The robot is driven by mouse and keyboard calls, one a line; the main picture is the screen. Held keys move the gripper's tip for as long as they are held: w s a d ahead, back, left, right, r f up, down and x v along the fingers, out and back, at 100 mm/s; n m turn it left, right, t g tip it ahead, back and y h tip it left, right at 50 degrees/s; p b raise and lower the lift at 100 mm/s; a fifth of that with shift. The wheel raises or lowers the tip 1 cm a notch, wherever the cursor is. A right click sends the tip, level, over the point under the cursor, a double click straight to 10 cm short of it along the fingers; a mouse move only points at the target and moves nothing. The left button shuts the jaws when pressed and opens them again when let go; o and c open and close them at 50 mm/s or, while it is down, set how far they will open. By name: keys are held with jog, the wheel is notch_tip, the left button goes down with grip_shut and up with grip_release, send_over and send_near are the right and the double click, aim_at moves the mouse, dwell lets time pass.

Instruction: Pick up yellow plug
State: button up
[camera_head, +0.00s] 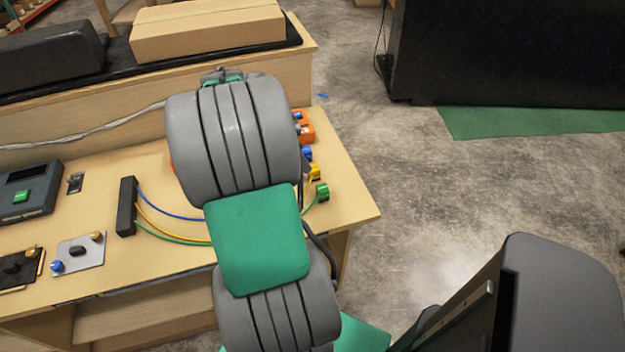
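The yellow plug (315,173) lies near the right end of the wooden table, partly covered by my arm. It sits between the blue plug (307,154) and the green plug (322,192). Blue, yellow and green cables run from a black block (127,206) and pass behind my arm towards the plugs. My arm fills the middle of the view and hides the table under it. My gripper's fingers do not show, so its distance from the yellow plug cannot be seen.
An orange box (307,128) with a blue knob stands just behind the plugs, partly hidden. A dark console (28,193) with a green button and two small panels with knobs are at the left. A cardboard box (208,31) lies on the back shelf. The floor at right is open.

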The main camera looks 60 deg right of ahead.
aim_at(314, 167)
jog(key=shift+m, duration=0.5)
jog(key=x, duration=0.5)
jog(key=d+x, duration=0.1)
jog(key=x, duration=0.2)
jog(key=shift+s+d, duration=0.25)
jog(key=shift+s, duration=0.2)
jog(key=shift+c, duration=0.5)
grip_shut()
